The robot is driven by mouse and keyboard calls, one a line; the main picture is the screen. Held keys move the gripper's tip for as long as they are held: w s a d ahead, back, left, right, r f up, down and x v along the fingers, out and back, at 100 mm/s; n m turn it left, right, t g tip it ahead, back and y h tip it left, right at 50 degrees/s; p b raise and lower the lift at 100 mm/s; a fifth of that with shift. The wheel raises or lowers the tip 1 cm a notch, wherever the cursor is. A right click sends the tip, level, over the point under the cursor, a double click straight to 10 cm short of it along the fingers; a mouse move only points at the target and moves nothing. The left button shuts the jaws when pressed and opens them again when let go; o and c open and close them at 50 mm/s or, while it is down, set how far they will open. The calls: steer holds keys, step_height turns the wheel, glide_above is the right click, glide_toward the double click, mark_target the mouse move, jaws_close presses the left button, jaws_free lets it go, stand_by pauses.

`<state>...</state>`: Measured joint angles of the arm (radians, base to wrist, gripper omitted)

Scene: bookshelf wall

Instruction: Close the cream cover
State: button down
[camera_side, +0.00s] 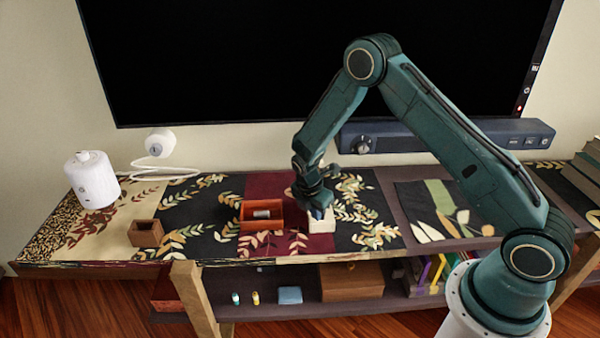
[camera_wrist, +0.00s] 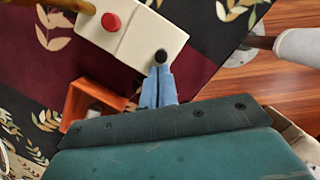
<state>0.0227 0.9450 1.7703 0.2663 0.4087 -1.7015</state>
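The cream box with its cream cover (camera_wrist: 148,36) fills the top middle of the wrist view. A black knob (camera_wrist: 161,56) sits at one end and a red button (camera_wrist: 111,22) on the adjoining part, with a seam between. In the side view the cream box (camera_side: 322,224) stands on the dark red cloth strip, partly hidden by my gripper (camera_side: 318,209). In the wrist view my gripper's blue fingers (camera_wrist: 160,72) are together, their tips right at the black knob. I cannot tell whether they touch it. How far the cover is open is unclear.
An orange-red open box (camera_side: 245,226) holding a grey cylinder (camera_side: 261,214) stands just left of the cream box. A small brown box (camera_side: 146,233) and a white canister (camera_side: 93,180) stand farther left. A soundbar (camera_side: 430,136) lies behind. The front shelf edge is close.

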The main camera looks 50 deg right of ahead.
steer(key=shift+a, duration=1.9)
steer(key=v, duration=1)
steer(key=shift+a, duration=0.1)
